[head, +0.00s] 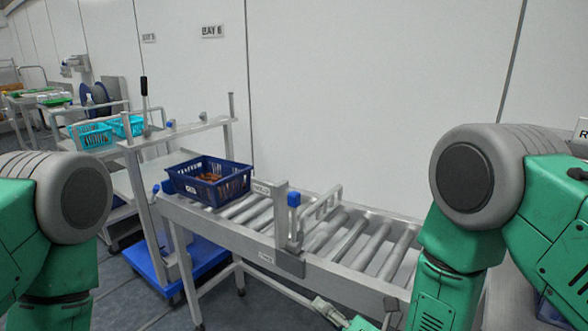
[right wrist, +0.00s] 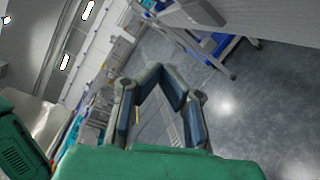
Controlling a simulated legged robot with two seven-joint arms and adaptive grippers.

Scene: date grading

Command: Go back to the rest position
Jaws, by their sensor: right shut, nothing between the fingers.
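My right gripper (head: 328,310) shows small at the bottom edge of the head view, in front of and below the roller conveyor (head: 275,255). In the right wrist view its fingers (right wrist: 165,82) are shut with nothing between them, over grey floor. My right arm (head: 455,255) is bent, its forearm hanging down at the right. My left arm (head: 70,215) shows at the left edge, and its gripper is out of view. A dark blue crate (head: 212,198) with brown dates (head: 208,178) stands on the left end of the conveyor.
A metal frame stand (head: 150,215) with a blue base (head: 190,275) is left of the conveyor. Turquoise baskets (head: 95,135) stand on a shelf behind. A white wall (head: 375,90) closes the back. The conveyor's middle rollers are bare.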

